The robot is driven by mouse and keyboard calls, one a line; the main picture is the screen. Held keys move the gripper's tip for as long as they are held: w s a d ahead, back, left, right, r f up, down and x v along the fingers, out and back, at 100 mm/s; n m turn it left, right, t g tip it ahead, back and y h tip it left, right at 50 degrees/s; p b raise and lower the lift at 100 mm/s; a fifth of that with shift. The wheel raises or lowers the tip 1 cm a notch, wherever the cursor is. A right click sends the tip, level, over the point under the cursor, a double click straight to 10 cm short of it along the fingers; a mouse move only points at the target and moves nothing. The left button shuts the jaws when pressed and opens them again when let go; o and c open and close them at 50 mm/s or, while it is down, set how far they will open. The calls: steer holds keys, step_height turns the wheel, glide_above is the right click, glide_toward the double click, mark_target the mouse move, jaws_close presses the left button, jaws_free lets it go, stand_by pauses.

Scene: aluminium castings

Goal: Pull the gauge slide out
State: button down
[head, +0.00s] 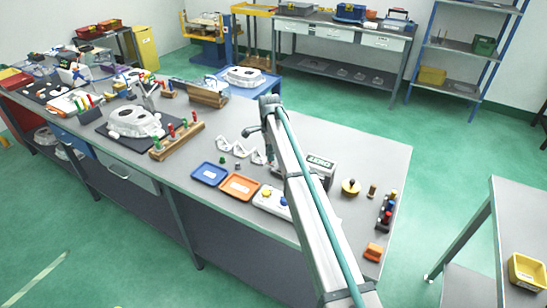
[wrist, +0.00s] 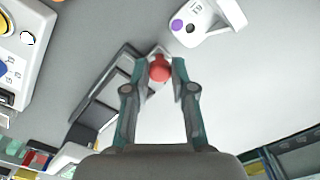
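The gauge slide's red knob (wrist: 159,68) shows in the wrist view, at the upper end of a dark grey gauge body (wrist: 100,97) lying slanted on the bench. My gripper (wrist: 157,76) has its fingers apart, one on each side of the knob. I see a gap beside the knob and cannot tell whether either finger touches it. In the head view, a grey block with a dark lettered face (head: 319,162) stands right of my arm. My arm hides the gripper and the knob there.
A white bracket casting (wrist: 205,18) lies just beyond the knob. A white panel with coloured buttons (wrist: 22,62) is to the left. On the grey bench (head: 355,150) are a blue tray (head: 209,173), an orange tray (head: 240,186) and a brass-coloured knobbed piece (head: 350,187).

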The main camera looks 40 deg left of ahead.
steer(key=shift+a, duration=0.45)
steer(key=shift+d, duration=0.1)
steer(key=c, duration=1)
jaws_free()
steer(key=shift+s, duration=0.1)
steer(key=shift+o, duration=0.2)
step_height(320, 180, up, 12)
